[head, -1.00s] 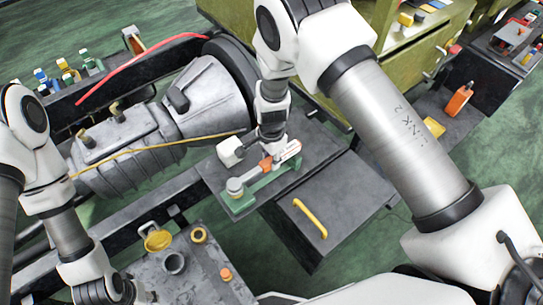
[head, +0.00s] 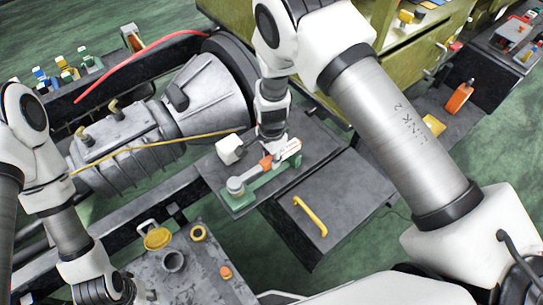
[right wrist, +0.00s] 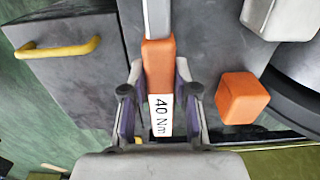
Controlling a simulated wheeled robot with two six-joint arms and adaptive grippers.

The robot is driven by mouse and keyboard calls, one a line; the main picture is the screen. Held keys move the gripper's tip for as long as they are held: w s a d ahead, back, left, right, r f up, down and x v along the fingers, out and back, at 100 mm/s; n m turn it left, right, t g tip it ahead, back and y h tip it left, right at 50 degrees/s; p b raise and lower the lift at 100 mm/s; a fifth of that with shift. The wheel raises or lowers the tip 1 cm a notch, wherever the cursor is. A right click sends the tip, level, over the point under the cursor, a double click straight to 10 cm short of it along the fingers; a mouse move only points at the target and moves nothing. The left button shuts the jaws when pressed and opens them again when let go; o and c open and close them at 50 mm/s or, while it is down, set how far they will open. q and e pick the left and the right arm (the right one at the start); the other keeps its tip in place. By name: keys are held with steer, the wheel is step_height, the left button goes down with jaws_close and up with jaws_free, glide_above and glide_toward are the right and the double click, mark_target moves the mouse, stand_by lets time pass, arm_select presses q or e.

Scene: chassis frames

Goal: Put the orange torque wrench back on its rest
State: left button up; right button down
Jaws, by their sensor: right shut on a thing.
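The orange torque wrench (head: 266,163) has a grey shaft and a white label on its handle. The right wrist view shows the orange handle (right wrist: 158,65) with "40 Nm" on it. My right gripper (right wrist: 160,105) is shut on this handle; in the head view the gripper (head: 278,146) is partly hidden by its own wrist. The green rest (head: 262,193) lies under the wrench, along the same line. I cannot tell whether the wrench touches it. The rest does not show in the right wrist view. My left gripper (head: 143,296) is mostly cut off at the bottom edge.
A white block (head: 229,149) stands left of the wrench, and an orange block (right wrist: 242,98) is beside the gripper. A grey box with a yellow handle (head: 311,217) is to the right. The large grey gearbox housing (head: 205,100) is close on the left.

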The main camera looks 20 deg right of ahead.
steer(key=shift+f+b, duration=0.3)
steer(key=shift+f, duration=0.05)
stand_by(0.3)
steer(key=shift+f, duration=0.35)
steer(key=shift+f+b, duration=0.1)
steer(key=shift+b, duration=0.25)
steer(key=shift+f, duration=0.2)
steer(key=c, duration=0.8)
jaws_free()
steer(key=shift+r, duration=0.1)
